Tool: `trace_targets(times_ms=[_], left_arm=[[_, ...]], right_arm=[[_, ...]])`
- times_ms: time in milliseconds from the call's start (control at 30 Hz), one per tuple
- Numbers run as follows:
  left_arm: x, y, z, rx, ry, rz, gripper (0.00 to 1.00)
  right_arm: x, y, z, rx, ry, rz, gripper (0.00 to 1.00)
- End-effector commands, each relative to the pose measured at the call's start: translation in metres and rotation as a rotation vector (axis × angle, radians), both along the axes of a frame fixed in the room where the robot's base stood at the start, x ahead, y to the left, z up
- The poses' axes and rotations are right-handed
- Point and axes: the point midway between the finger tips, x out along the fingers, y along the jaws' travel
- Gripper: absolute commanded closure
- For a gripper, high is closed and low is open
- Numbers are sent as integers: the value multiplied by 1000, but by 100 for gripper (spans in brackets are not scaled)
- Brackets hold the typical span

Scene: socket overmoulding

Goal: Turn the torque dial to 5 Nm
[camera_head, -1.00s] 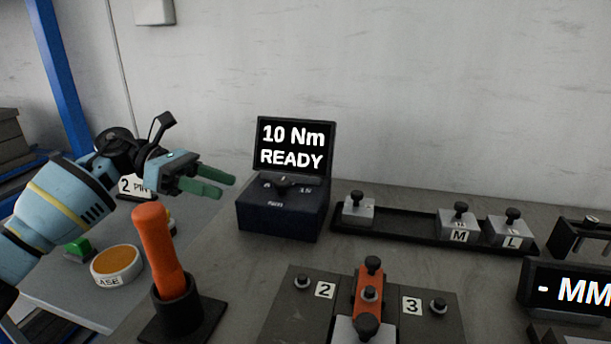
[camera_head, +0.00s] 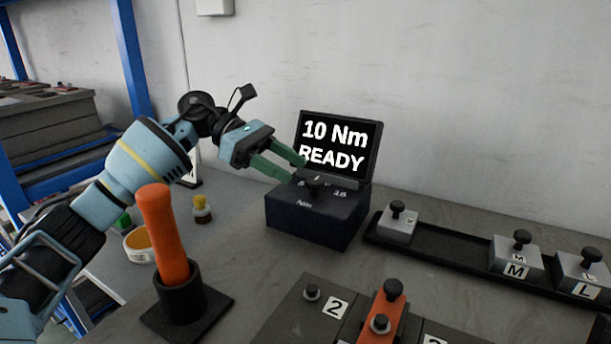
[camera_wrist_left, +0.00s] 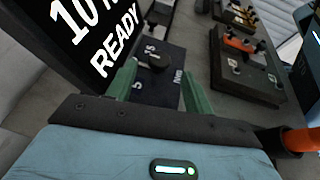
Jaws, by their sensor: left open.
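The torque dial (camera_head: 315,181) is a small dark knob on top of a dark blue controller box (camera_head: 312,215). The box's screen (camera_head: 338,146) reads "10 Nm READY". My left gripper (camera_head: 292,168) is open, its green fingers at the left edge of the box top, close to the dial. In the left wrist view the dial (camera_wrist_left: 154,62) lies ahead, between the lines of the two open fingers (camera_wrist_left: 155,85), and nothing is held. I cannot tell whether a finger touches the dial. My right gripper is out of view.
An orange-handled tool (camera_head: 165,235) stands in a black holder in front of my left arm. A black tray (camera_head: 450,248) with knobbed metal blocks lies right of the box. A dark fixture with an orange clamp (camera_head: 385,310) is at the front. The wall is close behind.

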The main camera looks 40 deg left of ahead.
Motion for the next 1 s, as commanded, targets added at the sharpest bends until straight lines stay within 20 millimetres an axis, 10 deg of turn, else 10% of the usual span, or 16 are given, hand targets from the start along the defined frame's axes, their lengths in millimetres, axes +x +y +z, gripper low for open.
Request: trace_targets(times_ms=[667,1000], left_arm=[[14,-37,-16,-1,0,0,48],[14,-36,-16,-1,0,0,90]], right_arm=[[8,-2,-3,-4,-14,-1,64],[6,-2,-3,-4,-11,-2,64]])
